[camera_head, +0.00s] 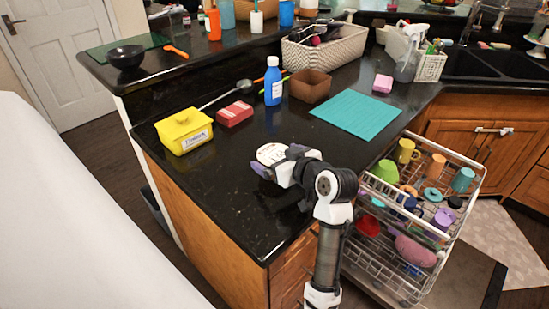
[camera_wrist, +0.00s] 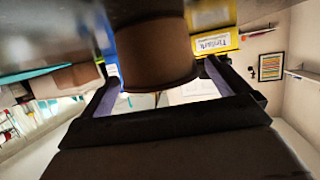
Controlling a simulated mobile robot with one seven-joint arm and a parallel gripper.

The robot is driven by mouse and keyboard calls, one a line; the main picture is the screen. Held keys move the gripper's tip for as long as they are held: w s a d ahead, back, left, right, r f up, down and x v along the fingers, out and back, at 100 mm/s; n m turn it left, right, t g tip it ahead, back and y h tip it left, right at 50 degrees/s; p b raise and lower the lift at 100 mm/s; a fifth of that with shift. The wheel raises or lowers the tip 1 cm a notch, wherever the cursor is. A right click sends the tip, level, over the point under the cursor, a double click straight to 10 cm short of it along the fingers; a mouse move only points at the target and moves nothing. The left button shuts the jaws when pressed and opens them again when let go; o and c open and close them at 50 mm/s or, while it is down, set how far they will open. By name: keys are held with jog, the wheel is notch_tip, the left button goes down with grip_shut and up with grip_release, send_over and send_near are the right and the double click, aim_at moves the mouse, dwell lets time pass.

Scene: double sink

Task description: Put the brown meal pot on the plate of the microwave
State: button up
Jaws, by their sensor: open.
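A yellow box (camera_head: 184,130), red box (camera_head: 234,113), blue bottle (camera_head: 273,82) and brown square bowl (camera_head: 310,86) stand beyond the gripper. A teal mat (camera_head: 357,114) lies right of them. An open dishwasher rack (camera_head: 385,265) stands at right. The counter's near left is clear.

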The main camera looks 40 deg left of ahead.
jog(key=shift+w+a+f, duration=0.1)
jog(key=shift+a, duration=0.1)
jog(key=c, duration=1.1)
jog(key=shift+c, duration=0.9)
jog(key=shift+r, duration=0.2)
